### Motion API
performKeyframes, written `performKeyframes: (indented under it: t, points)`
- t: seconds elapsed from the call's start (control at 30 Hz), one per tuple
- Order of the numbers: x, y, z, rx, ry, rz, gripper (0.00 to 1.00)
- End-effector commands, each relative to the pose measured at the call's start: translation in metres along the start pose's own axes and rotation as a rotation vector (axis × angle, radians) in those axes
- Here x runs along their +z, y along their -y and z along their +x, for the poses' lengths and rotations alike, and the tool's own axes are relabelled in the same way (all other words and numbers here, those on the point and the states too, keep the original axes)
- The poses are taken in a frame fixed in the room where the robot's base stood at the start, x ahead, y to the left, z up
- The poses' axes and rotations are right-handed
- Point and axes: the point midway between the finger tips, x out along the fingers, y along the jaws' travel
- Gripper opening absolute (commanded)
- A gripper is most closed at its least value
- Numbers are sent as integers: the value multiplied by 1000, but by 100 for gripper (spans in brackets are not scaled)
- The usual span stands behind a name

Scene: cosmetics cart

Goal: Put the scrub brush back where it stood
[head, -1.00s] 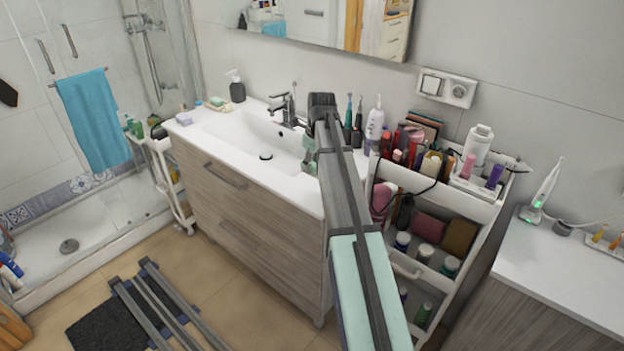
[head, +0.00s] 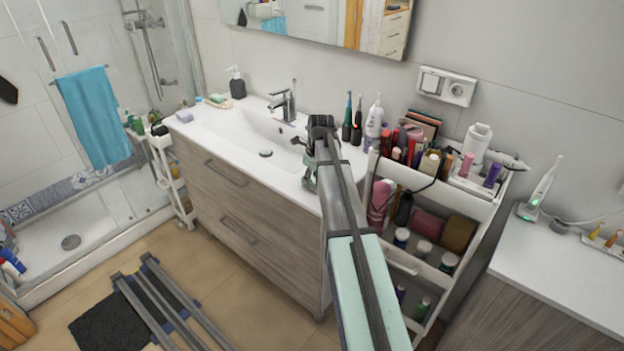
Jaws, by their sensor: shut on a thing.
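My gripper (head: 309,182) is at the front right of the white washbasin (head: 232,141), near the counter's front edge. My own arm covers much of it from this view. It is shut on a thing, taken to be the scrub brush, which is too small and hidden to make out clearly. Whether it touches the counter cannot be told.
Two electric toothbrushes (head: 352,119) and a white bottle (head: 374,120) stand behind right. The tap (head: 284,105) is behind left. A full cosmetics cart (head: 484,205) stands right. A soap dispenser (head: 237,84) and tray (head: 217,101) are at the counter's far left.

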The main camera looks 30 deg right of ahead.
Motion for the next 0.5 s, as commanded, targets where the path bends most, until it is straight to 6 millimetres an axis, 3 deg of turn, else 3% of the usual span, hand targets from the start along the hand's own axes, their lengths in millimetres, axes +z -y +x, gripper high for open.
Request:
performKeyframes:
  t: [0.07,0.1,0.17,0.5]
  points:
    - [0,0,3,0,0,0,7]
    - [0,0,3,0,0,0,42]
    - [0,0,2,0,0,0,60]
    - [0,0,1,0,0,0,60]
